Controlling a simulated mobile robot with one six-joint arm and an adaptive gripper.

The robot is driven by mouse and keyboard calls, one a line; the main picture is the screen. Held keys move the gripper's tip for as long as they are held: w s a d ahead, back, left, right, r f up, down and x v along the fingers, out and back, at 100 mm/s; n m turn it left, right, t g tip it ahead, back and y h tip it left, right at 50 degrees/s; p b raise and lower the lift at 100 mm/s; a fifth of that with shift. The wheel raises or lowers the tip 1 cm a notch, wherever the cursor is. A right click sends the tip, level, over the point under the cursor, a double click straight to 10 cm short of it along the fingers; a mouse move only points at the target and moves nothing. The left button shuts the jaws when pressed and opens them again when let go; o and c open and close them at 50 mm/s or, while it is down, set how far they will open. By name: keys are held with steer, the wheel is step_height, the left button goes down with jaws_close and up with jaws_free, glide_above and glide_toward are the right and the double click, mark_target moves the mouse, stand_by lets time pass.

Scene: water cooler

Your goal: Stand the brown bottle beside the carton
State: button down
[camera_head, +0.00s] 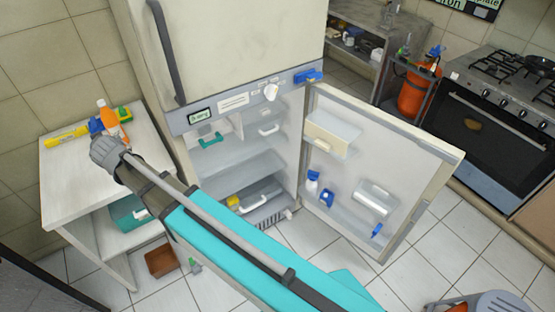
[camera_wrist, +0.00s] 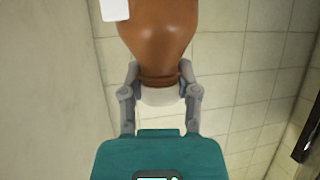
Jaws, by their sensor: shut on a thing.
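The brown bottle (camera_wrist: 160,32) fills the top middle of the wrist view, with a pale cap toward me. My gripper (camera_wrist: 160,84) is shut on its neck, one finger on each side. In the head view my forearm reaches to the white table at left, and the fingers cannot be made out there. An orange-brown bottle (camera_head: 111,122) shows tilted just past my wrist; I cannot tell for sure that it is the held one. I cannot pick out the carton with certainty.
The white table (camera_head: 66,163) holds a yellow item (camera_head: 62,138) and a green-and-yellow item (camera_head: 124,114). The fridge door (camera_head: 385,160) stands open to the right. A brown box (camera_head: 161,261) sits on the floor. The table's front left is bare.

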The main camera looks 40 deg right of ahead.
step_height(320, 180, up, 6)
steer(key=p, duration=0.5)
steer(key=shift+f, duration=0.1)
